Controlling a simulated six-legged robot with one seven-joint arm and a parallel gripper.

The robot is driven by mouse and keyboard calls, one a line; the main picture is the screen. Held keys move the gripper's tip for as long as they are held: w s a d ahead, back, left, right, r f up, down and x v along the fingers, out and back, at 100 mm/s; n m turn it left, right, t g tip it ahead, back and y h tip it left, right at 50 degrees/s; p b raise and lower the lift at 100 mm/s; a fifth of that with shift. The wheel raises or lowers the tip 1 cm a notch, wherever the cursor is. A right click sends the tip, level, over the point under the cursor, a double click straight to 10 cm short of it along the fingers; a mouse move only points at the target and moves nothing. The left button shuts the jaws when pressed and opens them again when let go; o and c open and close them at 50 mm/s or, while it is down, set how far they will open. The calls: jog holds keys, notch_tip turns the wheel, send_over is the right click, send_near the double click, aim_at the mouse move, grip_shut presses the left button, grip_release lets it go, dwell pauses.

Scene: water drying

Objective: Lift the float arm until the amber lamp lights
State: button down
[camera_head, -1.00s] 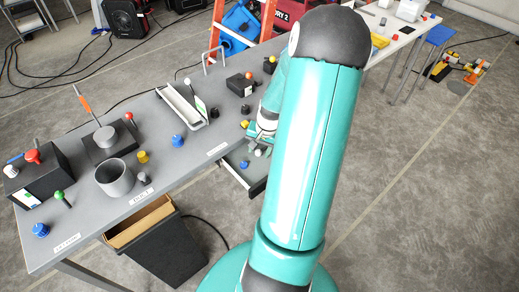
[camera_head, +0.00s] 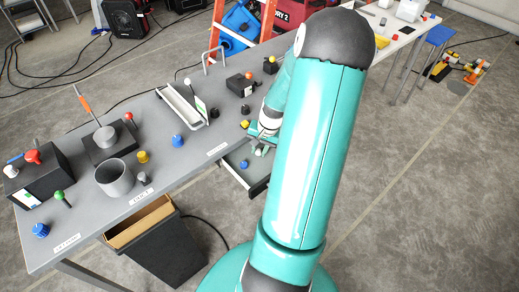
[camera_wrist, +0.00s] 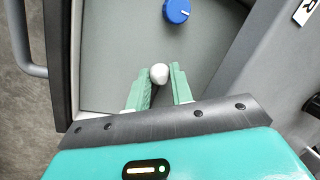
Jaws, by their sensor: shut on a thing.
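My gripper (camera_wrist: 160,88) is shut on a small white rounded piece (camera_wrist: 159,73), which shows between the green fingertips over the grey floor of an open drawer. In the head view my gripper (camera_head: 262,142) is at the drawer (camera_head: 262,186) on the table's front edge, partly hidden by my arm. A likely float arm is the orange-tipped rod (camera_head: 84,102) rising from a dark box (camera_head: 108,142) on the left of the table, well away from my gripper. I cannot tell which part is the amber lamp.
A blue knob (camera_wrist: 176,11) lies in the drawer beyond the white piece. The grey table (camera_head: 178,185) carries a cup (camera_head: 114,180), a white tray (camera_head: 181,106), a dark control box (camera_head: 36,180) and several knobs. A dark bin (camera_head: 165,252) stands below the front edge.

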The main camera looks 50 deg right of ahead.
jog(key=r+y, duration=0.1)
jog(key=d+r+y, duration=0.1)
jog(key=y, duration=0.1)
jog(key=shift+d+t, duration=0.1)
jog(key=shift+t, duration=0.3)
jog(key=shift+s+d+r+m+t+y, duration=0.15)
jog(key=shift+d+r+y, duration=0.25)
jog(key=shift+y, duration=0.4)
jog(key=shift+s+d+r+m+t+y, duration=0.15)
jog(key=shift+d+r+y, duration=0.15)
jog(key=shift+y, duration=0.5)
jog(key=shift+r, duration=0.1)
jog(key=c, duration=1.2)
grip_release()
jog(key=shift+c, duration=0.2)
jog(key=v, duration=1.3)
jog(key=shift+s+d+r, duration=0.2)
